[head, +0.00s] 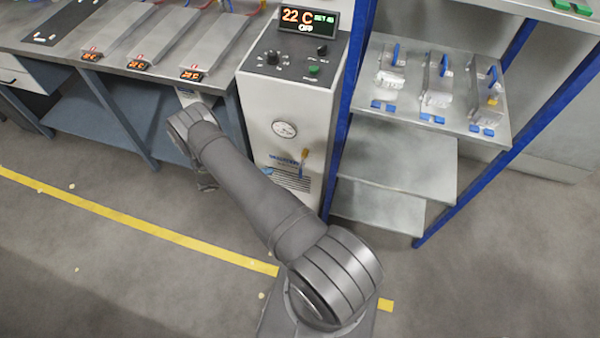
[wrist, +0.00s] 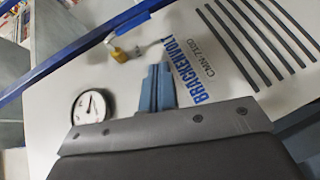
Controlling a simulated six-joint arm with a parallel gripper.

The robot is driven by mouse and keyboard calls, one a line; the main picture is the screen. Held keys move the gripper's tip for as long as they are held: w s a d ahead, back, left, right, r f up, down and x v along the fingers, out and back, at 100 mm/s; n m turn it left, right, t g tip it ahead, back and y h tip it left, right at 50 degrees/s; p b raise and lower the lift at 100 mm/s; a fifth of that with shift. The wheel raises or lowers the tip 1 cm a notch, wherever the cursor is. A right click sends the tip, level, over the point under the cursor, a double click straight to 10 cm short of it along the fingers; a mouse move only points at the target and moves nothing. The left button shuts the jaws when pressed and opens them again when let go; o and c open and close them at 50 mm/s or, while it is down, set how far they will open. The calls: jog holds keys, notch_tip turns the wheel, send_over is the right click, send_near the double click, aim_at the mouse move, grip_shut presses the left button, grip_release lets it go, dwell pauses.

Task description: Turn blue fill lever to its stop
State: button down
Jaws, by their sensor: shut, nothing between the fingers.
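The blue fill lever (wrist: 130,24) shows in the wrist view as a short blue handle beside a brass-coloured valve body (wrist: 118,52) on the pale front panel of the chiller. In the head view the blue lever (head: 300,169) is small, low on the chiller front, below the brass part. My gripper (wrist: 158,68) is shut, its two blue-grey fingertips close together with nothing between them. In the wrist picture the tips appear below and right of the valve, apart from the lever. I cannot tell their distance from the panel.
The chiller (head: 262,95) carries a round gauge (head: 285,129), also in the wrist view (wrist: 90,105), and a vent grille (wrist: 258,42). A blue-post shelf rack (head: 343,115) stands close on its right. A bench (head: 120,60) stands on its left. Open floor lies in front.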

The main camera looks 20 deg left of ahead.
jog(key=c, duration=1.7)
grip_release()
jog(key=shift+d, duration=0.2)
jog(key=shift+o, duration=1.2)
jog(key=d+g+y, duration=0.1)
jog(key=d+g, duration=0.1)
jog(key=d+n+g+y, duration=0.1)
jog(key=d, duration=0.2)
jog(key=shift+w+d+g, duration=0.15)
jog(key=shift+d+g, duration=0.2)
jog(key=shift+g, duration=0.05)
jog(key=g+y, duration=0.1)
jog(key=y, duration=1.2)
send_near(301, 170)
jog(key=shift+n, duration=0.3)
jog(key=x, duration=1.1)
jog(key=shift+w+a+f, duration=0.1)
jog(key=shift+w+f, duration=0.05)
jog(key=shift+f, duration=0.15)
jog(key=shift+c, duration=0.4)
grip_shut()
